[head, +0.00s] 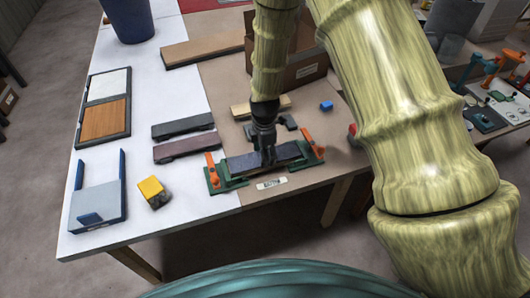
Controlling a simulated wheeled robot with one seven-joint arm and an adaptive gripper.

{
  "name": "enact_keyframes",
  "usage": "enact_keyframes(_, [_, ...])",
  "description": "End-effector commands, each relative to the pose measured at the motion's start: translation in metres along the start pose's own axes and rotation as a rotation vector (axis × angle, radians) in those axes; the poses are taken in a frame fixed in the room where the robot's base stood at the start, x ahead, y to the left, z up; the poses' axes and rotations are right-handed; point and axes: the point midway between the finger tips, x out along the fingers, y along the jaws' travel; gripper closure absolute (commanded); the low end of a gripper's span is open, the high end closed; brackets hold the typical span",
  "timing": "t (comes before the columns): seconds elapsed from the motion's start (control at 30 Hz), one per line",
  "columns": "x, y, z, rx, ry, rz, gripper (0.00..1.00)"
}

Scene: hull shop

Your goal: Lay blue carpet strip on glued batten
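A dark blue-grey strip (243,163) lies lengthwise over the green fixture (232,184), between its two orange clamps (211,164). It looks like the blue carpet strip, on or just above the batten. The batten and any glue under it are mostly hidden, so I cannot tell contact. My gripper (267,158) points down at the middle of this strip. Its fingers are dark against the strip, and I cannot tell whether they grip it. A dark grey strip (183,125) and a maroon strip (185,148) lie to the left on the white surface.
A yellow block (153,191) and a blue-framed holder (98,205) are at the front left. A framed panel tray (104,105), blue bin (130,18), wooden plank (203,49) and cardboard box (308,68) stand farther back. A small label plate (271,184) lies before the fixture.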

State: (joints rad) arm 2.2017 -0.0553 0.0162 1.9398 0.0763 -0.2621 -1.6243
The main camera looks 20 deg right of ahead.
Motion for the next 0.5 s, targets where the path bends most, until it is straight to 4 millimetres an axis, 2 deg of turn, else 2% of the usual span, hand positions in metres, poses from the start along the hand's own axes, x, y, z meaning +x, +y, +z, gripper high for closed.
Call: enact_keyframes(0.5, [0.0050, 0.0000, 0.0000, -0.001, 0.000, 0.000, 0.62])
